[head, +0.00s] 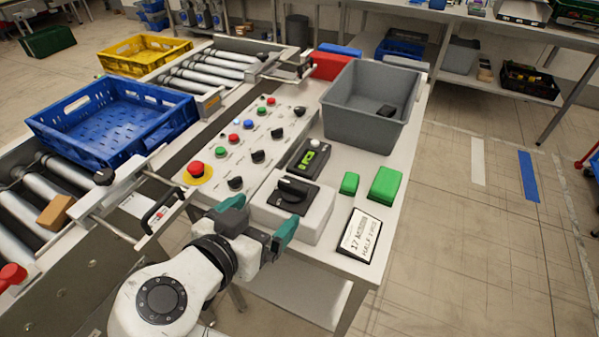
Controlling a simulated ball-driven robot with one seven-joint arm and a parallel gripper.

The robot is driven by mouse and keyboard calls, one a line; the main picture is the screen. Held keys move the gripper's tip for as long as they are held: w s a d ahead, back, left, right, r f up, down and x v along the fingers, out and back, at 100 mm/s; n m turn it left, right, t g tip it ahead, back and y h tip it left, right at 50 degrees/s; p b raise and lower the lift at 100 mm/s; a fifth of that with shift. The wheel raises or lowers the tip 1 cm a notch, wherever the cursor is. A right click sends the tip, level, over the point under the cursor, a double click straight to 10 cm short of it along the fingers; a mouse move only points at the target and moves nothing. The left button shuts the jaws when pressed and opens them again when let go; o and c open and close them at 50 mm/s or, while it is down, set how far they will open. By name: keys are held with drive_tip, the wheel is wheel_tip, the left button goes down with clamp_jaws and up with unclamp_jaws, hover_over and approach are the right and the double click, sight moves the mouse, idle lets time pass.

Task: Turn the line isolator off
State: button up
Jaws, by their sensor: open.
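The line isolator (297,210) is a pale box with a black plate and a black rotary handle (293,188) on top. It sits at the near part of the white bench, right of the control panel. The handle lies across the plate, roughly left to right; I cannot read its marks. My gripper (262,217) is open, its two green-tipped fingers apart at the near left side of the isolator. Nothing is between the fingers. I cannot tell whether a finger touches the box.
The panel (222,165) has coloured buttons, black knobs and a red emergency stop (195,169). A meter (309,157), green blocks (385,185), a sign (360,235) and a grey bin (352,112) stand near. A blue crate (112,118) sits on the conveyor. Right floor is clear.

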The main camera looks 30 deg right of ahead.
sight(291, 188)
drive_tip(key=p+x, duration=0.1)
drive_tip(key=x, duration=1)
drive_tip(key=shift+w+r, duration=0.1)
drive_tip(key=shift+r, duration=0.05)
drive_tip(key=c, duration=1)
